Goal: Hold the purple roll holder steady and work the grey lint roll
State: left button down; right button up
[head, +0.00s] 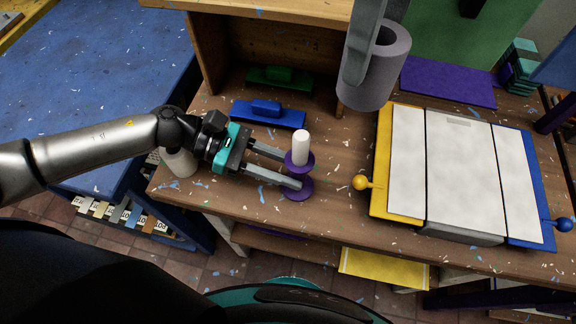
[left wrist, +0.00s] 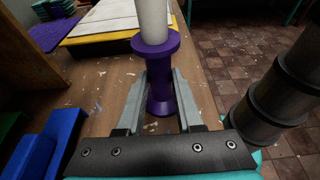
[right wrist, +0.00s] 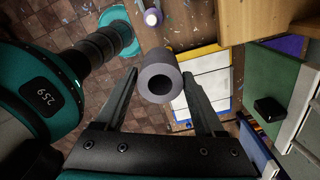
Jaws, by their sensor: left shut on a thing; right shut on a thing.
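The purple roll holder (head: 299,188) stands upright on the wooden table near its front edge, with a white post (head: 301,147) rising from it. My left gripper (head: 298,171) is shut on the holder's purple stem, below its upper flange. The holder also shows between the left fingers in the left wrist view (left wrist: 158,98). The grey lint roll (head: 373,75) is a thick hollow tube, held in the air to the right of the holder and above it. My right gripper is shut on the roll in the right wrist view (right wrist: 160,95); the roll's open bore shows there.
Blue (head: 268,113) and green (head: 280,78) blocks with handles lie behind the holder. A purple sheet (head: 447,82) lies at the back. A pale cylinder (head: 180,162) stands under my left arm.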

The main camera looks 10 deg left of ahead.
pick_arm(q)
jog(key=c, duration=1)
grip_release()
jog(key=shift+a+f, duration=0.1)
jog(key=shift+f, duration=0.15)
jog(key=o, duration=0.5)
jog(key=shift+r, duration=0.2)
jog(key=v, duration=1.2)
